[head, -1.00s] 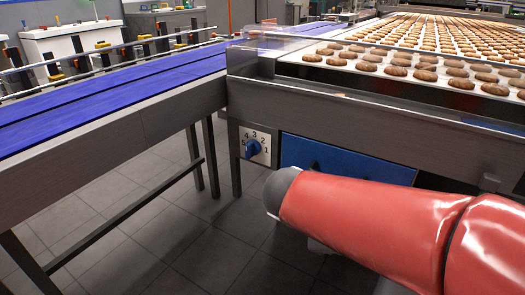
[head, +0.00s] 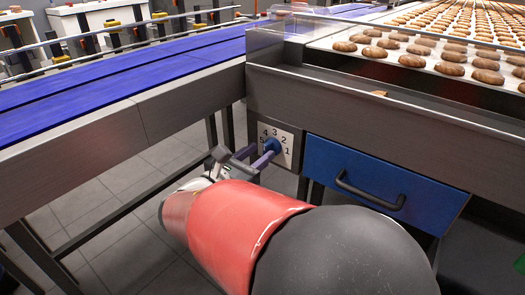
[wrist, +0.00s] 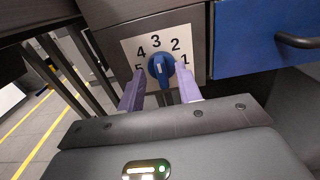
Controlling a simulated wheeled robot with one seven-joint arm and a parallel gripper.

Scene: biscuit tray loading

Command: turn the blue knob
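The blue knob (head: 272,145) sits on a white dial plate (head: 288,140) numbered 1 to 5, on the front of the machine under the biscuit tray. In the wrist view the knob (wrist: 160,67) is near the top middle, with a white mark on its face; I cannot tell for sure which number it points at. My gripper (wrist: 160,72) is open, with one lilac finger at each side of the knob in the picture. In the head view my gripper (head: 262,151) is close in front of the plate. I cannot tell whether the fingers touch the knob.
A blue drawer (head: 376,180) with a dark handle (head: 370,196) is right of the dial. Above is a tray of biscuits (head: 389,52). A blue conveyor (head: 120,95) runs at the left, with dark legs below it. The floor under the conveyor is mostly clear.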

